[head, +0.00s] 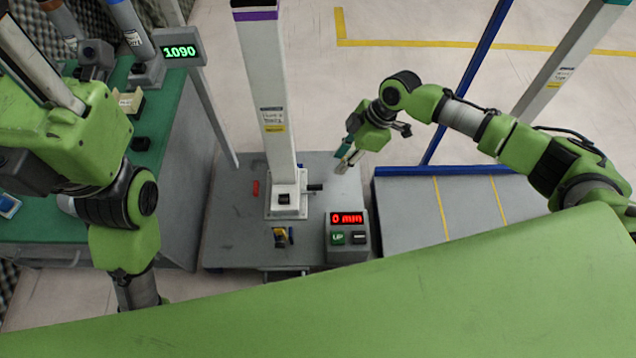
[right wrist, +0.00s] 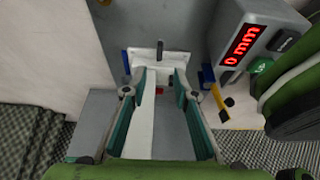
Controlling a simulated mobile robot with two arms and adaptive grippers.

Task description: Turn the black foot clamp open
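The black foot clamp (head: 314,187) is a short black lever at the base of the white column (head: 274,100). In the head view it points right from the foot plate (head: 286,207). In the right wrist view the black lever (right wrist: 160,48) stands just beyond the fingertips, pointing up the picture. My right gripper (head: 346,157) is open and empty, above and to the right of the clamp, apart from it. In the right wrist view its two teal-padded fingers (right wrist: 152,84) are spread, with the foot plate between and beyond them. My left arm shows at the left; its gripper is not visible.
A control box (head: 347,238) reading 0 mm stands right of the column's foot. A red piece (head: 255,189) lies left. A green bench (head: 160,125) with a 1090 display (head: 180,51) is at left.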

